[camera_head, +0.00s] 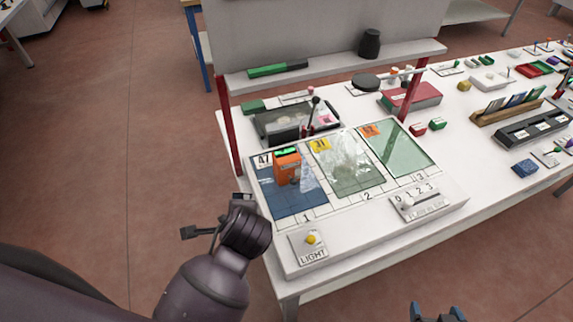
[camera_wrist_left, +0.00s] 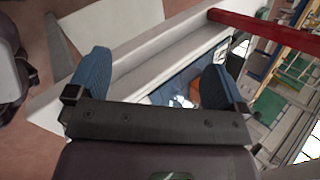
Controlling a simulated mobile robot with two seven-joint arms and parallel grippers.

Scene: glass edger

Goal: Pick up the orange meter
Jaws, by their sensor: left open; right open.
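The orange meter (camera_head: 287,166) is a small upright box with a green top display, standing on the blue panel (camera_head: 292,202) in bay 1 of the white tester board. My left gripper (camera_head: 216,214) is beside the board's left edge, apart from the meter. In the left wrist view its two blue fingertips (camera_wrist_left: 155,82) are spread with nothing held between them, and part of the blue panel shows beyond.
A red post (camera_head: 230,128) and a shelf (camera_head: 330,64) rise behind the board. A dark box (camera_head: 285,122) stands behind the meter. A light switch (camera_head: 311,241) and a numbered slider (camera_head: 418,203) sit along the front. Green panels lie right of the meter.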

